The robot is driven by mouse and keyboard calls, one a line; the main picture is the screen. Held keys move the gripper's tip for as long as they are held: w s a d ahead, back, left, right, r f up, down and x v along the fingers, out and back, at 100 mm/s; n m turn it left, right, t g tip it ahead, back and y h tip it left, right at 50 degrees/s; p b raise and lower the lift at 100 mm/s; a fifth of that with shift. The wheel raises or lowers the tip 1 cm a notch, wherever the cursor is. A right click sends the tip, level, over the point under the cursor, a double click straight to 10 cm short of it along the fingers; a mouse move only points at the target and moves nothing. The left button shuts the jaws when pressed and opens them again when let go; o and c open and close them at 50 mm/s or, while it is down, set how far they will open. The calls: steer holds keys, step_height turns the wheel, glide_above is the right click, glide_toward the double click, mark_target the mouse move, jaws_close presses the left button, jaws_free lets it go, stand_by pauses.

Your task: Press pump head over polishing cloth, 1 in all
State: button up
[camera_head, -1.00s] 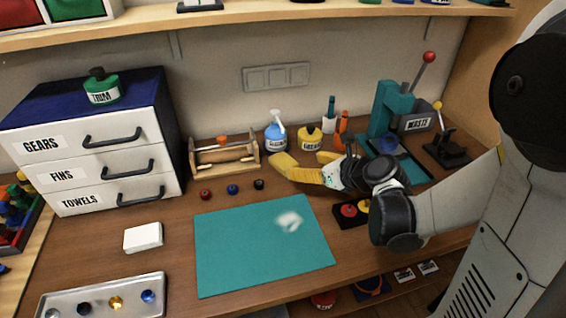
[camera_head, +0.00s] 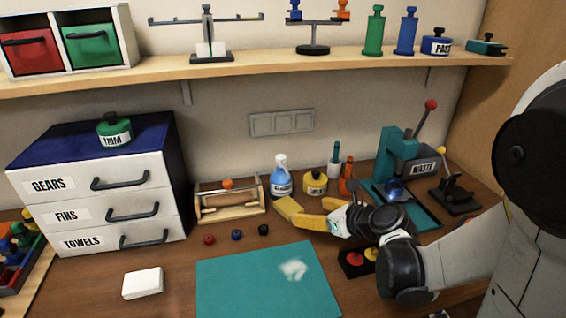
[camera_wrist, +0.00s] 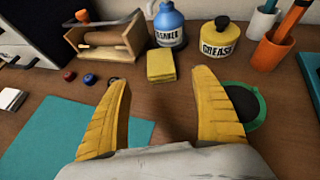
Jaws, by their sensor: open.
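The blue bottle (camera_head: 281,183) with a white pump head (camera_head: 281,161) stands upright at the back of the bench. The bottle shows in the wrist view (camera_wrist: 169,25), its pump head mostly cut off at the top edge. A yellow block (camera_wrist: 160,66) lies in front of it. A white patch (camera_head: 293,268) on the teal mat may be a cloth or a smear; I cannot tell. A white folded-looking block (camera_head: 143,283) lies left of the mat. My gripper (camera_head: 306,208) is open and empty, in front of the bottle; its fingers (camera_wrist: 162,86) point toward the yellow block.
A yellow grease pot (camera_head: 315,184) stands right of the bottle, with tool cups (camera_head: 346,180) beyond. A wooden rack (camera_head: 229,203) stands left. Small knobs (camera_head: 236,235) lie before it. A teal press (camera_head: 393,155) stands right. The teal mat (camera_head: 240,290) is mostly clear.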

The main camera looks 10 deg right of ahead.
steer(key=c, duration=0.7)
steer(key=shift+w+r+n, duration=0.1)
steer(key=shift+r+n, duration=0.05)
steer(key=shift+n, duration=0.25)
steer(key=c, duration=0.5)
steer(key=shift+w+d+r+n+h+p, duration=0.1)
steer(key=shift+w+r+n+h+p, duration=0.2)
steer(key=shift+n+p, duration=0.45)
jaws_close()
steer(key=w+a+r+n+t+h+p, duration=0.1)
steer(key=w+r+n+p, duration=0.3)
steer(key=n, duration=1)
steer(key=w+a+r+n+t+h+p, duration=0.2)
steer(key=r+n+p, duration=0.4)
steer(key=r+n, duration=0.4)
steer(key=shift+w+a+n+t+h, duration=0.15)
steer(key=shift+w+n+t+h, duration=0.55)
steer(key=shift+n, duration=1.95)
steer(key=shift+w+r+g, duration=0.1)
steer(key=shift+w+g, duration=0.1)
steer(key=shift+g, duration=0.1)
